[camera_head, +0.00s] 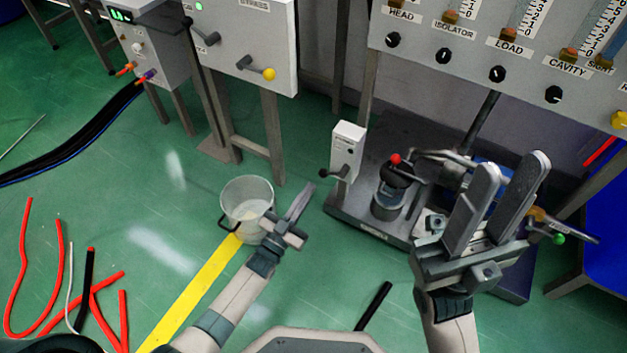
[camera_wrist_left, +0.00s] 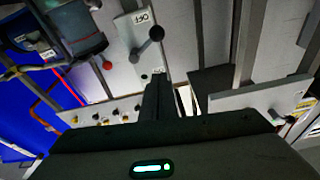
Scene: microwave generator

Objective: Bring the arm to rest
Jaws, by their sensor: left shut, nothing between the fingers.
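My left gripper (camera_head: 299,204) is in the middle of the head view, just right of a clear bucket (camera_head: 247,198) on the green floor. Its fingers are together with nothing between them. In the left wrist view its fingers (camera_wrist_left: 160,95) show as a dark closed pair pointing up the picture. My right gripper (camera_head: 510,190) is at the right of the head view. Its two broad grey fingers stand apart, with no object seen between them. It hides part of the equipment behind it.
A pump-like unit with a red knob (camera_head: 395,159) stands on a dark base plate (camera_head: 340,206). A panel with labelled gauges (camera_head: 500,50) is at the upper right, a lever cabinet (camera_head: 245,45) at the upper left. Red tubes (camera_head: 60,260) lie on the floor at left.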

